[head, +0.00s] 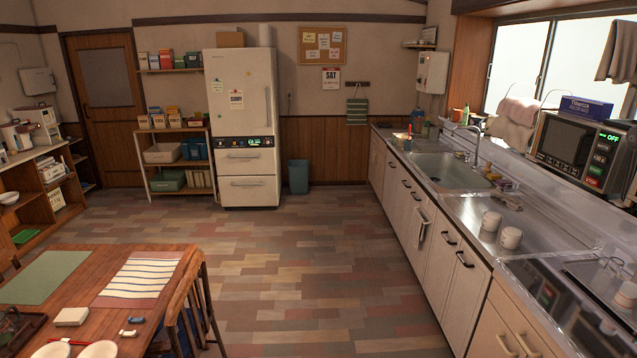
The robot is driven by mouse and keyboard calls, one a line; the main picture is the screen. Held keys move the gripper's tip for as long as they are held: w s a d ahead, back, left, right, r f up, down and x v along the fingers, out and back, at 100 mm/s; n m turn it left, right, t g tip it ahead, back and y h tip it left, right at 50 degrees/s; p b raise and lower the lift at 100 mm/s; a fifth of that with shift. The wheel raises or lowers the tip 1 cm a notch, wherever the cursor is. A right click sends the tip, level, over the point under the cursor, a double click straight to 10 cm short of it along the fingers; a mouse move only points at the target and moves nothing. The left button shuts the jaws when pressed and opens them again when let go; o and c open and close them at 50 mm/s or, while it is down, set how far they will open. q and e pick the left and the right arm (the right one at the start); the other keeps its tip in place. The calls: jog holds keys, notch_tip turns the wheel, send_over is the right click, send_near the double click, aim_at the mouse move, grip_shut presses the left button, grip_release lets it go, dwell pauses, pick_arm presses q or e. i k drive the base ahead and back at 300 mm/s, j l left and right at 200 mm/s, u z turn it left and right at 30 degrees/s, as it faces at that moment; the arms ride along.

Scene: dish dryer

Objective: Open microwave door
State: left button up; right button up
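The microwave (575,150) is at the right edge, above the counter by the window. It is a metal-grey box with a dark window in its door (566,142) and a control panel (603,158) with a green display and coloured buttons on the right of its front. The door looks shut. Neither of my grippers is in view.
A long counter (440,185) with a sink (450,172) runs along the right wall. Two white cups (511,238) stand on it below the microwave. A blue box lies on the microwave. A wooden table (75,262) is at lower left. The middle floor is clear.

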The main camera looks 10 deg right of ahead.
aim_at(563, 145)
jog(key=i+j+z, duration=0.1)
jog(key=i+z, duration=0.15)
jog(key=i, duration=0.25)
jog(key=i+j+z, duration=0.15)
jog(key=i+z, duration=0.15)
jog(key=i, duration=0.25)
jog(key=i+j+z, duration=0.15)
jog(key=z, duration=0.25)
jog(key=i+j+z, duration=0.55)
jog(key=z, duration=0.2)
jog(key=i+j+z, duration=0.15)
jog(key=j+z, duration=0.25)
jog(key=i+j+z, duration=0.15)
jog(key=j+z, duration=0.15)
jog(key=j, duration=0.3)
jog(key=i+j+z, duration=0.1)
jog(key=j+z, duration=0.25)
jog(key=j, duration=0.2)
